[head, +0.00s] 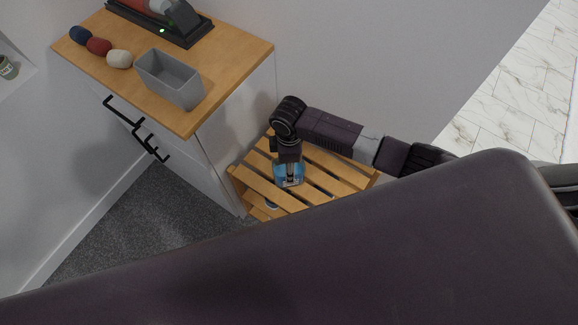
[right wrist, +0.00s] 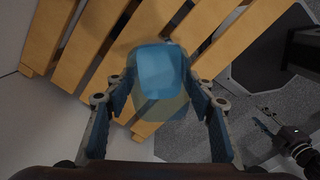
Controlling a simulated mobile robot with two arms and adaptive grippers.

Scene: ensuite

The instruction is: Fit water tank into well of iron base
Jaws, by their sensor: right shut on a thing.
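The water tank (head: 289,172) is a clear, bluish container at the slatted wooden rack. My right gripper (head: 288,160) is shut on it from above. In the right wrist view the tank (right wrist: 160,85) sits between the two blue-padded fingers of my right gripper (right wrist: 160,110), over the slats; I cannot tell whether it touches them. The black iron base (head: 185,36) with a green light lies on the cabinet top at the back, with a red and grey iron on it. Its well cannot be made out. What looks like my left gripper (right wrist: 270,125) shows small at the right wrist view's right edge, its opening unclear.
The wooden cabinet top (head: 225,50) also bears a grey open bin (head: 170,80) near its front edge and blue, red and cream rolls (head: 98,46) at left. The slatted rack (head: 330,165) stands lower, beside the cabinet. Grey carpet (head: 150,205) lies in front.

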